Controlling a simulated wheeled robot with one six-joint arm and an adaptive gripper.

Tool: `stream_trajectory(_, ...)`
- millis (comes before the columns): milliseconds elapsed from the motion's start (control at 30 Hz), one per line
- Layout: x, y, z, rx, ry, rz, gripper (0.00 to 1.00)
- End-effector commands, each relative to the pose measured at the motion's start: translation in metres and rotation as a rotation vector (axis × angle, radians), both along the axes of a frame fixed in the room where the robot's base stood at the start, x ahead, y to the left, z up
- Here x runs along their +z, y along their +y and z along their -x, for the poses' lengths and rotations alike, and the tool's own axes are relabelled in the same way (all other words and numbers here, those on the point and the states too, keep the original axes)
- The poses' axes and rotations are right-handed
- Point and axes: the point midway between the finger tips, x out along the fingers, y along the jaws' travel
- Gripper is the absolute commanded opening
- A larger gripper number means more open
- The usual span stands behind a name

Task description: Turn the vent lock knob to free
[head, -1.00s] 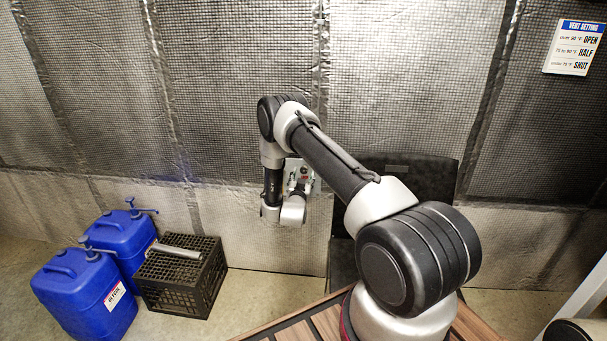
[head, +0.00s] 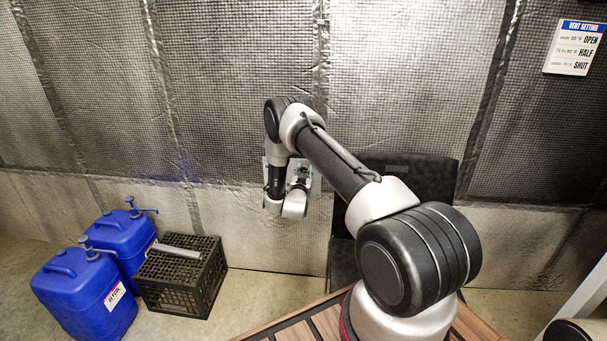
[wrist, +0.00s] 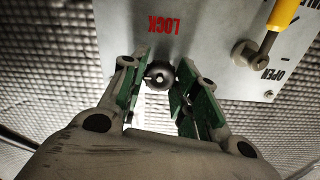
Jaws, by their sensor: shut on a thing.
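The vent lock knob (wrist: 158,76) is a small dark round knob on a grey metal plate (wrist: 215,22), close to the red word LOCK, which appears upside down in the wrist view. My gripper (wrist: 163,78) has its green-lined fingers on either side of the knob and is shut on it. The knob's pointing direction is hard to make out. In the head view the plate (head: 316,184) shows on the wall behind my wrist, and the knob is hidden there.
A yellow-handled lever (wrist: 284,14) on a bolt sits beside the knob, near the OPEN mark. A vent setting sign (head: 574,47) hangs at upper right. Blue jugs (head: 78,290) and a black crate (head: 182,280) stand on the floor at left.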

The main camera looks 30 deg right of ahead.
Motion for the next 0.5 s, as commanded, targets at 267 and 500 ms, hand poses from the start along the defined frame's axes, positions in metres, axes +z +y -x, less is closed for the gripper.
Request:
stream_trajectory(267,-0.0002,-0.0002,0.0004,-0.001,0.039,0.058,0.07)
stream_trajectory(500,-0.0003,-0.0002,0.0004,-0.001,0.135,0.198,0.07)
